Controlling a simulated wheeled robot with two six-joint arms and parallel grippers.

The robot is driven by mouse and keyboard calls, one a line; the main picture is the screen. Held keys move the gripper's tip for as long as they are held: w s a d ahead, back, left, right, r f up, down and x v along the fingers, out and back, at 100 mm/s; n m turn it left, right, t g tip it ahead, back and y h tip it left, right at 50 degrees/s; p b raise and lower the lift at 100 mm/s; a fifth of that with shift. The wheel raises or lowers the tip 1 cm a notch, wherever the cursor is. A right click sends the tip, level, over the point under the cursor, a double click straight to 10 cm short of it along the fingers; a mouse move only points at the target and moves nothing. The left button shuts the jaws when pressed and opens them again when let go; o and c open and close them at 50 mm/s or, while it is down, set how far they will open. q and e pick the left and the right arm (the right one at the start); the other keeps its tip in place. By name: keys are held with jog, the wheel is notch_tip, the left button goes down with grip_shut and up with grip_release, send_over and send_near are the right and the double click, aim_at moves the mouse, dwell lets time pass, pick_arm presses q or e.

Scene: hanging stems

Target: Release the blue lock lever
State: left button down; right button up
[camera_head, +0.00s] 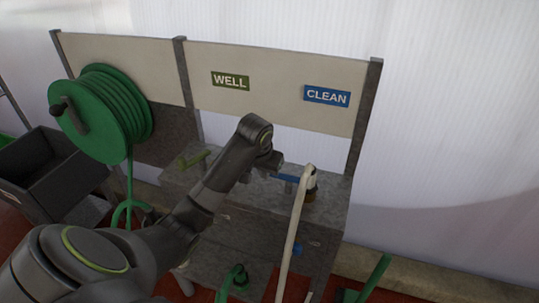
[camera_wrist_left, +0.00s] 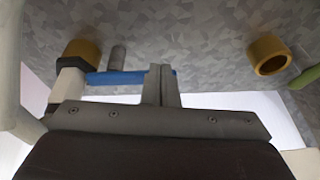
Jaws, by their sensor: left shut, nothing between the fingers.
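The blue lock lever (camera_head: 288,178) lies on top of the grey stand, below the blue CLEAN sign (camera_head: 327,96). In the left wrist view the blue lever (camera_wrist_left: 118,78) runs level from a dark nut to my fingers. My left gripper (camera_wrist_left: 162,70) is shut and empty, its fingers at the lever's free end; they overlap it in the picture, but I cannot tell if they touch. In the head view my left gripper (camera_head: 272,162) is above and left of the lever, its tips partly hidden. My right gripper is not in view.
A white hose (camera_head: 294,232) hangs just right of the lever. A green lever (camera_head: 195,158) sits left, under the WELL sign (camera_head: 230,81). Brass-coloured rings (camera_wrist_left: 270,60) and a grey peg (camera_wrist_left: 117,55) are near my fingers. A green hose reel (camera_head: 92,115) hangs left.

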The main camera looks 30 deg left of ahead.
pick_arm(q)
jog(key=w+a+r+n, duration=0.1)
jog(key=w+a+r, duration=0.1)
jog(key=w+r, duration=0.6)
jog(key=shift+s+d+p+x, duration=0.3)
jog(key=shift+p+x, duration=0.5)
jog(key=shift+x, duration=2.8)
jog(key=shift+s+d+p, duration=0.1)
jog(key=shift+s+p, duration=0.85)
jog(key=shift+s, duration=1)
